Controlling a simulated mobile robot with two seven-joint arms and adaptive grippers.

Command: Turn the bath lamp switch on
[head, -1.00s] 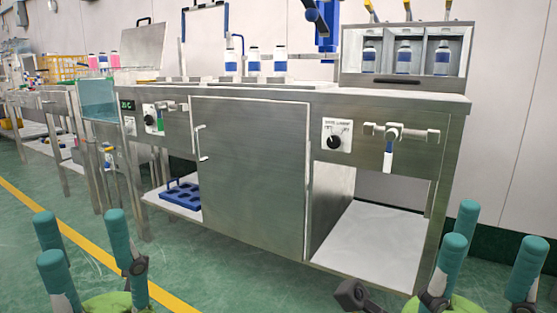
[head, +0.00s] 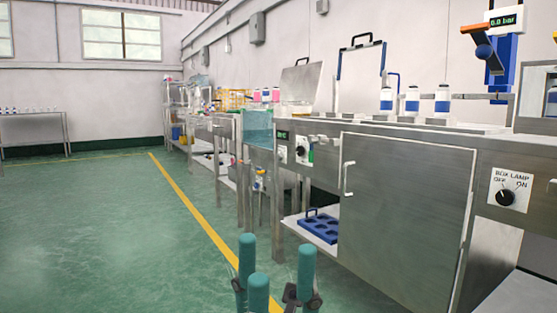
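A black rotary knob (head: 302,151) on a white plate sits on the bench front, left of the cabinet door. Its label is too small to read and its setting cannot be told. A second black knob (head: 505,197) at the right is on a plate marked BOX LAMP, OFF, ON. My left gripper (head: 279,264) shows at the bottom middle with its teal fingers spread and nothing between them. It is low in front of the bench, apart from both knobs. My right gripper is out of view.
A steel cabinet door (head: 402,225) fills the bench middle. A blue rack (head: 320,225) lies on the lower shelf. A small green display (head: 282,135) is left of the first knob. Bottles (head: 412,100) stand on top. Green floor (head: 100,240) at left is clear.

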